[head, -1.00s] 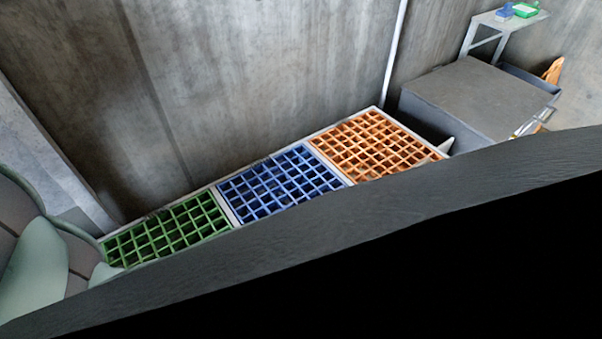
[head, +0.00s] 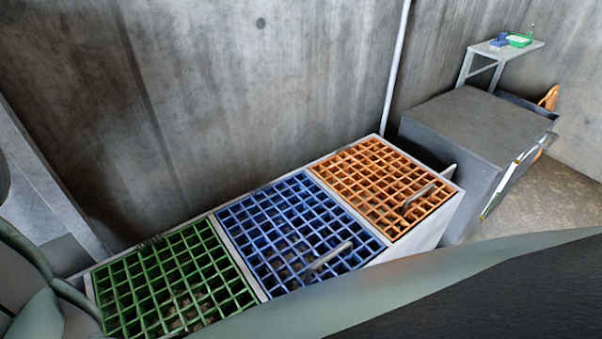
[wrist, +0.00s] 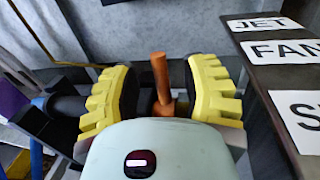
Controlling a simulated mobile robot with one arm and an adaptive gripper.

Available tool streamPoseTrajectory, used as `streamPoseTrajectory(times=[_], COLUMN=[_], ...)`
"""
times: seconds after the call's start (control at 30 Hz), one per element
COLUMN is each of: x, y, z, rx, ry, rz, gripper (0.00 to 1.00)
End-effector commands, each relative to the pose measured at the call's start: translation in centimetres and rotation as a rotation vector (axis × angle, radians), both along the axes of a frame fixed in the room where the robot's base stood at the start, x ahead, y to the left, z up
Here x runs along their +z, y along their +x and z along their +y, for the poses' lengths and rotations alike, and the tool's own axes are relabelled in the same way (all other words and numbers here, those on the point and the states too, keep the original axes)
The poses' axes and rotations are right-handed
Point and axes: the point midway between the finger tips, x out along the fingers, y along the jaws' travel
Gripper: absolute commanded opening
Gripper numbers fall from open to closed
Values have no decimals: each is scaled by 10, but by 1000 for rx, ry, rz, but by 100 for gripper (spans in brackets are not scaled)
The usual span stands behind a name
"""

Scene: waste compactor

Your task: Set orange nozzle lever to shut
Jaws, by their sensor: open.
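The orange nozzle lever (wrist: 160,78) stands nearly upright in the middle of the wrist view. My gripper (wrist: 158,98) is open, its yellow fingers with black inner pads on either side of the lever. The lever shows between the pads, nearer the right one; I cannot tell whether it touches. Its lower end is partly hidden behind the gripper's pale body. In the head view the gripper is not visible, and I cannot make out the lever there.
Labels reading JET (wrist: 263,24) and FAN (wrist: 281,51) sit on a dark panel to the right. The head view shows green (head: 172,283), blue (head: 290,228) and orange (head: 378,185) grates, a grey box (head: 468,120) and a small shelf (head: 507,48).

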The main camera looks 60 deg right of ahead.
Motion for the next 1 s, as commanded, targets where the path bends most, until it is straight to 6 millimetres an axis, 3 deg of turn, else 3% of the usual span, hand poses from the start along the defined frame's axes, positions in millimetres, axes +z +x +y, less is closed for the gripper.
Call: streamPoseTrajectory(times=[0.2, 0.5, 0.53, 1.0], x=[1, 0, 0, 0], y=[19, 20, 20, 20], z=[-5, -5, -5, -4], rx=[-6, -4, -4, -2], ry=[0, -1, -1, -1], rz=[-1, 1, 0, 0], gripper=[44, 44, 49, 0])
